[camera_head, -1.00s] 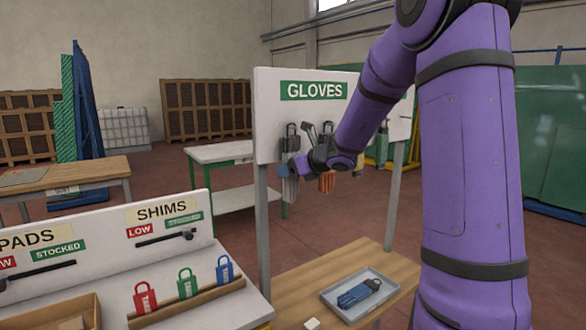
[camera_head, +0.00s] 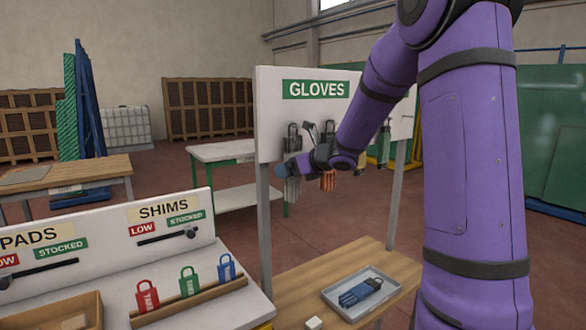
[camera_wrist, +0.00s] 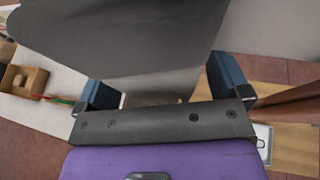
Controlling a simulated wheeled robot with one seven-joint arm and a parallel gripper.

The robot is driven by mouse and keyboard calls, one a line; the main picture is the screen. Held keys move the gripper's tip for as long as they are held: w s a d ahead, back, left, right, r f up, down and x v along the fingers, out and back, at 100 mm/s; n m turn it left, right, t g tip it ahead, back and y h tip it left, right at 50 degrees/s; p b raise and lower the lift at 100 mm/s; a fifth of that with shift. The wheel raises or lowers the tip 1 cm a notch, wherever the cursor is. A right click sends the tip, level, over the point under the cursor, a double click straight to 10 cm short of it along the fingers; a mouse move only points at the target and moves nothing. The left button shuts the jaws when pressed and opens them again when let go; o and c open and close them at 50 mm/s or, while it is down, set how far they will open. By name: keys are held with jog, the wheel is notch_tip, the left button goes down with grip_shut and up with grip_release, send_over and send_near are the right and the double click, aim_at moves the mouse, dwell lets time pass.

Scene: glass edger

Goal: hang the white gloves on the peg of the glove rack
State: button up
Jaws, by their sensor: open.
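My gripper (camera_head: 287,168) is at the gloves, in front of the board. In the wrist view its two blue fingers (camera_wrist: 164,88) stand apart on either side of a large dark grey surface, probably the cuff, which fills the upper middle.
Orange gloves (camera_head: 328,181) and green gloves (camera_head: 383,146) hang further right on the rack. A tray (camera_head: 333,297) with blue gloves (camera_head: 360,292) lies on the wooden bench (camera_head: 300,277) below. The shims stand (camera_head: 168,222) with coloured tags is at left.

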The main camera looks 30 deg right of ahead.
jog(key=v, duration=1.1)
jog(key=s+a+n+g+y, duration=0.1)
jog(key=s+a+n+g, duration=0.5)
jog(key=s+a+n, duration=1)
jog(key=s+a+n+g+h, duration=0.1)
jog(key=s+n+h, duration=0.4)
jog(key=s+n, duration=0.7)
jog(key=a+f+n, duration=0.1)
jog(key=n, duration=0.3)
jog(key=shift+n+g, duration=0.3)
